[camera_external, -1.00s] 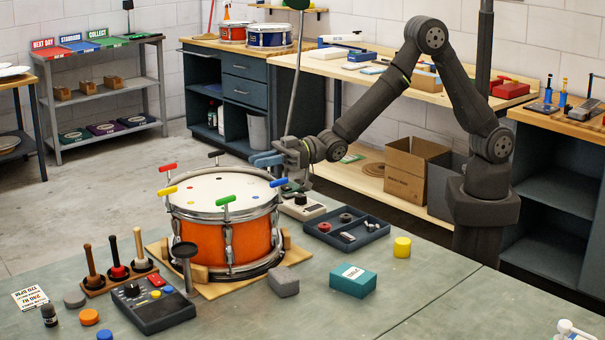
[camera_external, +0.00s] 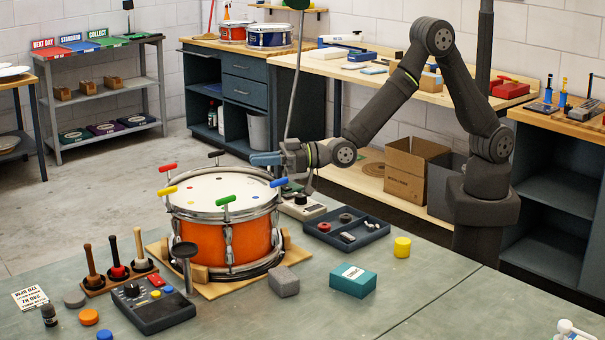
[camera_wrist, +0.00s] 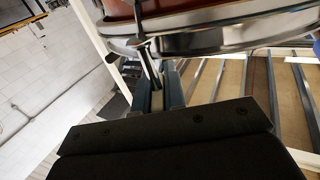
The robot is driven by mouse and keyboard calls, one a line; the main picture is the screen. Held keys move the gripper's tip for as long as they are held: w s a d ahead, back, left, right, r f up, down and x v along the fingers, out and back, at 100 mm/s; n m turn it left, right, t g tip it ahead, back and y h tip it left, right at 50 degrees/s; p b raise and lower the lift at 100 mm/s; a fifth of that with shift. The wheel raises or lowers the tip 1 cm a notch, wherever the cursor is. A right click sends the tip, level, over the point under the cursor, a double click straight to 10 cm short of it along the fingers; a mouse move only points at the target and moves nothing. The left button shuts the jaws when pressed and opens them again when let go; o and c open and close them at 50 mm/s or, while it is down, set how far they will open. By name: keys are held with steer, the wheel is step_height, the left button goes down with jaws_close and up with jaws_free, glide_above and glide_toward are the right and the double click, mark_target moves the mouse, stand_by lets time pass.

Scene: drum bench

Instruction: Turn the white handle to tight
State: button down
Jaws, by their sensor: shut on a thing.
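The orange drum (camera_external: 250,242) stands on a wooden base on the bench, with T-shaped handles around its chrome rim. Red (camera_external: 168,167), yellow (camera_external: 167,191), green (camera_external: 226,199), blue (camera_external: 278,182) and dark (camera_external: 216,154) handles show in the external view. My gripper (camera_external: 266,159) is at the drum's far right rim, its blue-grey fingers low over the edge. In the wrist view my gripper (camera_wrist: 158,92) is shut on a pale piece, apparently the white handle (camera_wrist: 157,101), below a dark rod at the rim. The fingers hide most of it.
A dark parts tray (camera_external: 346,229), a grey block (camera_external: 284,281) and a teal box (camera_external: 353,281) lie right of the drum. Mallets (camera_external: 117,262) and a control box (camera_external: 150,305) stand at the front left. The front right bench is mostly clear.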

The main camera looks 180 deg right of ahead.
steer(key=m+g, duration=0.2)
steer(key=g, duration=0.1)
steer(key=m+g, duration=0.2)
steer(key=g, duration=0.1)
steer(key=m+g, duration=0.1)
steer(key=g, duration=0.2)
steer(key=shift+s+m, duration=0.35)
steer(key=shift+m, duration=0.05)
steer(key=shift+s+a+m+g+y, duration=0.15)
steer(key=shift+m+g+y, duration=0.4)
steer(key=shift+m+g, duration=0.5)
steer(key=shift+s+d+m+g+y, duration=0.15)
steer(key=shift+m+g+y, duration=0.5)
steer(key=shift+g, duration=0.75)
steer(key=shift+s+a+m+g+y, duration=0.15)
steer(key=shift+m+g+y, duration=0.35)
steer(key=shift+m+g, duration=0.6)
steer(key=shift+g, duration=0.25)
steer(key=c, duration=1.5)
jaws_free()
steer(key=shift+s, duration=0.1)
steer(key=v, duration=1.7)
steer(key=shift+w+a+r, duration=0.15)
steer(key=shift+w, duration=0.15)
